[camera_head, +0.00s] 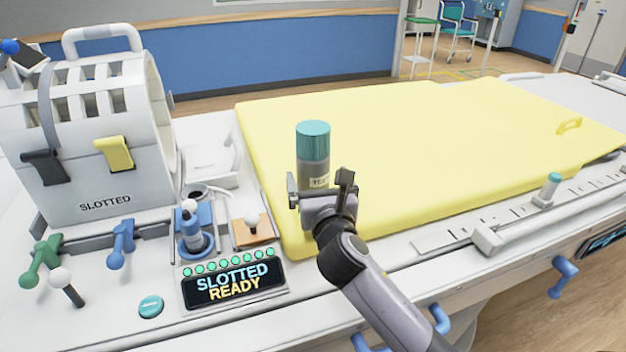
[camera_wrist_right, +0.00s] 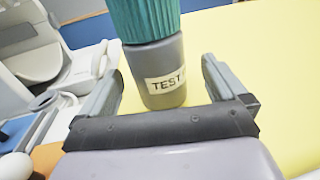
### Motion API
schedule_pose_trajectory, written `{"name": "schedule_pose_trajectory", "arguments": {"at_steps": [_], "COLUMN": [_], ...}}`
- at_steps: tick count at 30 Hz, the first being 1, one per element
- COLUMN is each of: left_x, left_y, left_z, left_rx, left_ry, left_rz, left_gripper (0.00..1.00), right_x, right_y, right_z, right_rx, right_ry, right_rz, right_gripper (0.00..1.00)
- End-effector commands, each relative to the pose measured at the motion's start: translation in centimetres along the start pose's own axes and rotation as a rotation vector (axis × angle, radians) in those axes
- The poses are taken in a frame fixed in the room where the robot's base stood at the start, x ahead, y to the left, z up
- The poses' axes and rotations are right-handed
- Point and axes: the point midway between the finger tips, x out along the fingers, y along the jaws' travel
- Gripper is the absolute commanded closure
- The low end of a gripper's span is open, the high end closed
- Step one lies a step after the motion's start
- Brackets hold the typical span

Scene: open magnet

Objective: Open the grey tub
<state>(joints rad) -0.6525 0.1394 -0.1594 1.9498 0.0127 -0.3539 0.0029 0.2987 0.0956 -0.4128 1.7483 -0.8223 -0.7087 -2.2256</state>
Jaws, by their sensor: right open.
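The grey tub (camera_head: 313,165) stands upright on the yellow mat (camera_head: 400,130), with a ribbed teal lid (camera_head: 313,139) on top and a white label reading "TEST". My right gripper (camera_head: 320,188) is open just in front of the tub's lower body. In the right wrist view the tub (camera_wrist_right: 160,68) appears between and beyond the two spread fingers (camera_wrist_right: 164,88), with its teal lid (camera_wrist_right: 147,18) above finger level. I cannot tell whether the fingers reach around the tub's sides. My left gripper is not in view.
A white slotted housing (camera_head: 90,130) with a yellow lever (camera_head: 115,153) stands at the left. A console display (camera_head: 235,285) reads "SLOTTED READY", beside a blue joystick (camera_head: 193,235). A sliding rail (camera_head: 530,205) runs along the right front. The mat behind the tub is clear.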

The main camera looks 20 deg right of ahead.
Motion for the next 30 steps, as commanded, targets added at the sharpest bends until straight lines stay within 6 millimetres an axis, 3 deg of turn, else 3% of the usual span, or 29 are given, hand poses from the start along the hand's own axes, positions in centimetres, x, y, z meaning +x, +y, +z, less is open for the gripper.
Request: {"name": "schedule_pose_trajectory", "arguments": {"at_steps": [7, 18, 28, 30], "left_x": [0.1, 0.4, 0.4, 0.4], "left_y": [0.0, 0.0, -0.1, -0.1], "left_z": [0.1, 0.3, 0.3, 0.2], "left_rx": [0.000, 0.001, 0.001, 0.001], "left_ry": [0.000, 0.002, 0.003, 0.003], "left_rz": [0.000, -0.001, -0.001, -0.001], "left_gripper": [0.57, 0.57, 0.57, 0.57], "right_x": [1.3, 5.3, 5.7, 5.7], "right_y": [0.1, 0.3, 0.3, 0.3], "right_z": [-0.1, -0.3, -0.2, -0.2], "right_rx": [0.002, 0.001, 0.002, 0.002], "right_ry": [0.001, 0.001, 0.001, 0.001], "right_rz": [0.000, -0.001, 0.000, 0.000], "right_gripper": [0.01, 0.01, 0.01, 0.24]}}
